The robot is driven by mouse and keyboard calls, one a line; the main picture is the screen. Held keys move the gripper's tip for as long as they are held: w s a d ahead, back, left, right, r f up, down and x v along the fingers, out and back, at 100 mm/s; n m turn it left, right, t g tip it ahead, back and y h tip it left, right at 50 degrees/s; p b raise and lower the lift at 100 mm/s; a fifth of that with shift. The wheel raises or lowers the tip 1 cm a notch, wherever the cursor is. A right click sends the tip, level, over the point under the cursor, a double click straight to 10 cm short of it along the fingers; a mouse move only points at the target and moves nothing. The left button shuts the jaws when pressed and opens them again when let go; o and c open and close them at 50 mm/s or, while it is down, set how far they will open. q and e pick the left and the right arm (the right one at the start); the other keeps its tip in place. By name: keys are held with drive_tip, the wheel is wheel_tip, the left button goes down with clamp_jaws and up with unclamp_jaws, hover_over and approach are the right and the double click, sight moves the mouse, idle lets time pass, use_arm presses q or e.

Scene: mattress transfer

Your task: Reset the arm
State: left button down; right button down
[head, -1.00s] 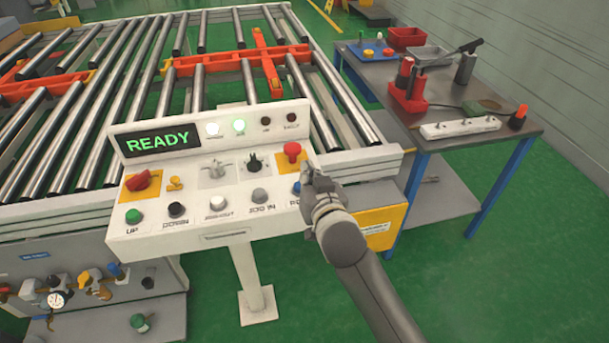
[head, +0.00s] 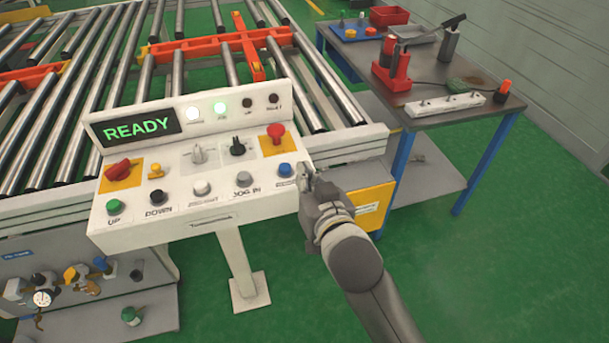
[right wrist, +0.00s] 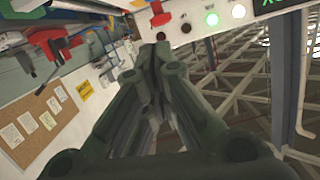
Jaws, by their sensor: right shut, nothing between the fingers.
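My right gripper (head: 308,178) is shut and empty at the right end of the white control panel (head: 215,222) in the head view. Its fingertips are close to the panel's right edge, near the blue button (head: 285,169); I cannot tell whether they touch it. The right wrist view also shows the shut fingers (right wrist: 158,55), with part of the panel and a lit green lamp (right wrist: 211,19) above them. The panel's display (head: 139,130) reads READY in green. A red mushroom button (head: 275,132) stands above the blue one. My left gripper is in neither view.
A roller conveyor (head: 105,75) with orange crosspieces (head: 215,43) lies behind the panel. A metal workbench (head: 430,75) with tools and a white power strip (head: 450,104) stands at the right. Pneumatic fittings (head: 75,275) sit at lower left. The green floor (head: 480,270) at lower right is clear.

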wheel_tip(320, 180, down, 19)
drive_tip(key=d+n+g+h, duration=0.1)
drive_tip(key=g, duration=0.2)
drive_tip(key=s+d+f+g, duration=0.1)
drive_tip(key=s+d+f, duration=0.15)
drive_tip(key=f, duration=0.45)
drive_tip(key=s+d+f+g+h, duration=0.1)
drive_tip(key=s+f+g, duration=0.15)
drive_tip(key=f, duration=0.55)
drive_tip(key=s+d+f+g, duration=0.1)
drive_tip(key=s+d+f, duration=0.1)
drive_tip(key=s+f, duration=0.35)
drive_tip(key=s+d+f+g, duration=0.2)
drive_tip(key=s+d+f, duration=0.2)
drive_tip(key=s+f, duration=0.3)
drive_tip(key=s+d+f+g+h, duration=0.1)
drive_tip(key=s+d+f, duration=0.3)
drive_tip(key=s+f, duration=0.4)
drive_tip(key=s+d+f+g, duration=0.3)
drive_tip(key=s+f, duration=0.4)
drive_tip(key=s, duration=1.1)
drive_tip(key=shift+d+f+h, duration=0.3)
drive_tip(key=shift+d+h, duration=0.1)
drive_tip(key=shift+d, duration=0.45)
drive_tip(key=shift+g, duration=0.25)
